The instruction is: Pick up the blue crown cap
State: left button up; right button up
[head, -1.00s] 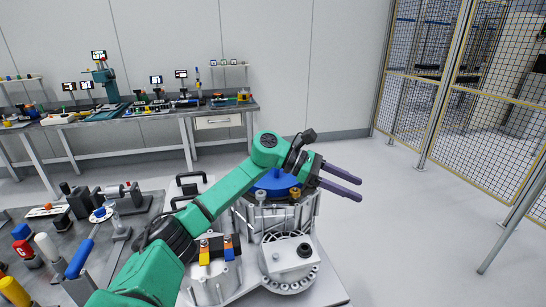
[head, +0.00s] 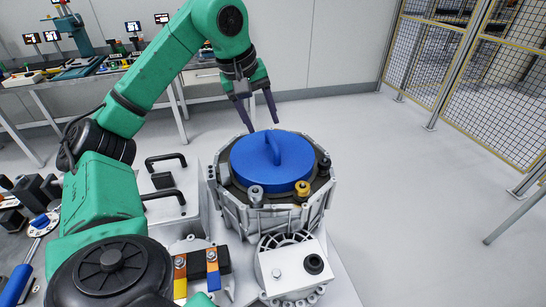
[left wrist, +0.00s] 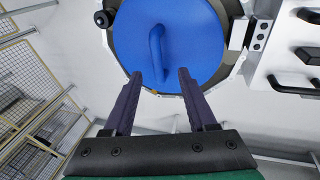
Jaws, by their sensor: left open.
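The blue crown cap (head: 268,165) is a round disc with an upright blue handle (head: 274,147) arched across its middle. It sits on top of the grey metal stator housing (head: 262,218). My left gripper (head: 261,127) is open and empty, pointing down just above and behind the cap in the head view. In the left wrist view the cap (left wrist: 195,45) lies beyond the open fingers (left wrist: 162,78), and its handle (left wrist: 157,52) shows slightly left of the middle between the fingertips. No contact with the handle shows. My right gripper is not in view.
Small posts stand around the cap's rim, including a yellow-topped one (head: 302,189) and a grey one (head: 256,194). Black handles (head: 165,160) stand on the white base at left. A cluttered workbench (head: 80,72) is at the back left.

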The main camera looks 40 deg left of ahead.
aim_at(271, 139)
pick_arm(q)
jog(key=x, duration=0.5)
jog(key=p+x, duration=0.1)
jog(key=x, duration=0.1)
jog(key=shift+w, duration=0.35)
grip_shut()
dwell(0.8)
